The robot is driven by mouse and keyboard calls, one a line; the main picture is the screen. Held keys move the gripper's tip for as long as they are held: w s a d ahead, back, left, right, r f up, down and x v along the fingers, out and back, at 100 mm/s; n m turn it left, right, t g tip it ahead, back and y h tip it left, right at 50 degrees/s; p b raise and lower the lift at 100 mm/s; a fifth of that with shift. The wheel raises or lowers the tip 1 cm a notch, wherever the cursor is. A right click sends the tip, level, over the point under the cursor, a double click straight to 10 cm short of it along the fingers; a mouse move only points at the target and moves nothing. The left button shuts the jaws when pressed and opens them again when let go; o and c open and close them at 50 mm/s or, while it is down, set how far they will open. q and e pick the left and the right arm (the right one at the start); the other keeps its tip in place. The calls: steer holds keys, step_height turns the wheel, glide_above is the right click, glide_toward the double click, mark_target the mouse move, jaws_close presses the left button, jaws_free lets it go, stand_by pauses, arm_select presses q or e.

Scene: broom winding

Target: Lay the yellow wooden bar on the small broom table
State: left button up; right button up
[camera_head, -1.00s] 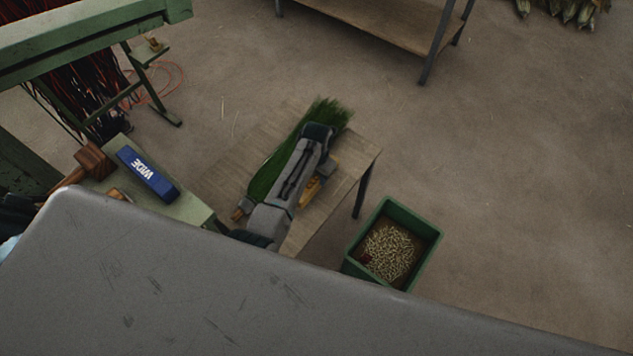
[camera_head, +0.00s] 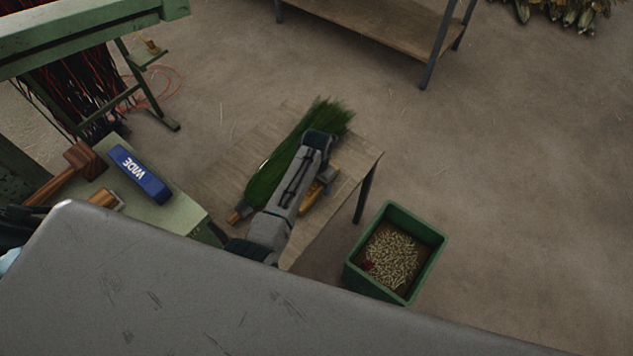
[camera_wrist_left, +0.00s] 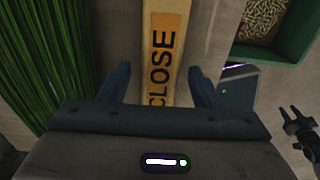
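The yellow wooden bar (camera_head: 318,192) lies along the right side of the small broom table (camera_head: 225,178), partly hidden by my left arm. In the left wrist view the bar (camera_wrist_left: 163,50) shows the word CLOSE and runs between the fingers of my left gripper (camera_wrist_left: 162,85). Those fingers are apart, with a gap on each side of the bar. A green broom head (camera_head: 285,160) lies on the table left of the bar. At the right edge of the left wrist view, what appears to be my right gripper (camera_wrist_left: 290,110) has its two fingers apart, empty.
A green bin of pellets (camera_head: 395,255) stands right of the table. A bench (camera_head: 175,215) at the left holds a blue WIDE block (camera_head: 140,174) and a wooden mallet (camera_head: 75,170). A grey surface fills the bottom. Floor at right is clear.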

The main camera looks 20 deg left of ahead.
mark_target(316, 185)
arm_select(q)
steer(key=shift+r, duration=0.1)
step_height(316, 185, up, 12)
steer(key=shift+b, duration=0.4)
stand_by(0.3)
